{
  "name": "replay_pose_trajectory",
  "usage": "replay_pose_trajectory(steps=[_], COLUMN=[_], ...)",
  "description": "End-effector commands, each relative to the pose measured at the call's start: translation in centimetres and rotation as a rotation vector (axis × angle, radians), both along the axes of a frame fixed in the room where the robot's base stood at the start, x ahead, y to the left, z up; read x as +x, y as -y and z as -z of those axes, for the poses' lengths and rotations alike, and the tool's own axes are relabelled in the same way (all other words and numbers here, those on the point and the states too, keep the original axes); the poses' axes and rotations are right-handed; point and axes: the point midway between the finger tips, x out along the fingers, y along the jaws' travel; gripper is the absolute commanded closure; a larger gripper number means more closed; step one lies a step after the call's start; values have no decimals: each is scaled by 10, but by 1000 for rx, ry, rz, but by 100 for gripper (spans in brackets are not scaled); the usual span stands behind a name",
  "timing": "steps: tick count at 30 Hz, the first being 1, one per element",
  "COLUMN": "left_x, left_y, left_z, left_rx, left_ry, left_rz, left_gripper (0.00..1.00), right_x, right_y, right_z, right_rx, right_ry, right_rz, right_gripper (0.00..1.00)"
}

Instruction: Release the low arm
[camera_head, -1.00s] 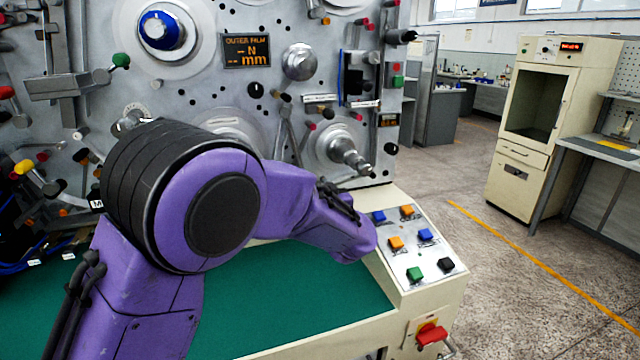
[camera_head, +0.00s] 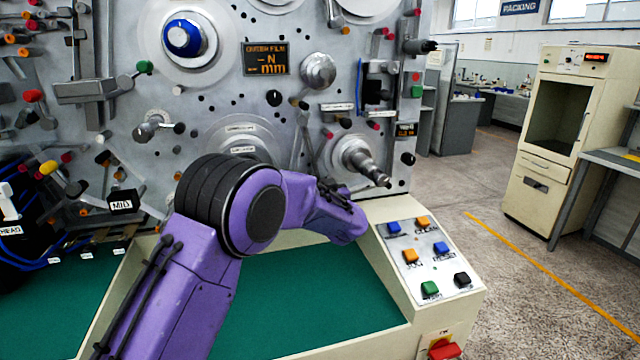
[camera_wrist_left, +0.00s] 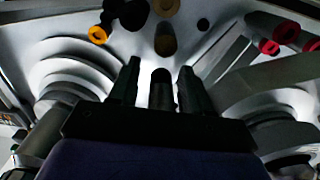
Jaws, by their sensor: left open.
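My left gripper (camera_wrist_left: 160,75) is open in the left wrist view, its two dark fingers apart. A dark round peg (camera_wrist_left: 162,92) shows between them; I cannot tell whether they touch it. In the head view my purple left arm reaches toward the lower middle of the machine panel, and its fingers are hidden there. A thin grey lever arm (camera_head: 308,140) hangs on the panel just above my wrist. No label marks the low arm, so I cannot tell whether this is it. My right gripper is not in view.
A spindle (camera_head: 365,165) sticks out right of my wrist. A sloped button box (camera_head: 425,300) stands below it, beside a green mat (camera_head: 300,290). A label reading MID (camera_head: 122,202) is at left. Red and yellow-ended pegs crowd the wrist view's top.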

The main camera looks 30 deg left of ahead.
Motion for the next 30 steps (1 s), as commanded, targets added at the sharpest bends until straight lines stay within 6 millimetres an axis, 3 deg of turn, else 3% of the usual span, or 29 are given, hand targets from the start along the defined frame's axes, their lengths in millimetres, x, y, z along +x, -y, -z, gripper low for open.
replay_pose_trajectory(steps=[4,8,9,14,22,30], left_x=[0,0,0,-2,-35,-43], left_y=[0,0,0,-1,-28,-36], left_z=[0,0,0,-1,-1,6], left_rx=[0,0,0,7,167,206], left_ry=[0,0,0,-8,-200,-245], left_rz=[0,0,0,0,1,0], left_gripper=[52,94,100,100,100,100], right_x=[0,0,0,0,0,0], right_y=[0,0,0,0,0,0], right_z=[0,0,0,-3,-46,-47], right_rx=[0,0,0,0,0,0], right_ry=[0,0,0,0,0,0], right_rz=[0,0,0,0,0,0], right_gripper=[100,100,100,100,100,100])
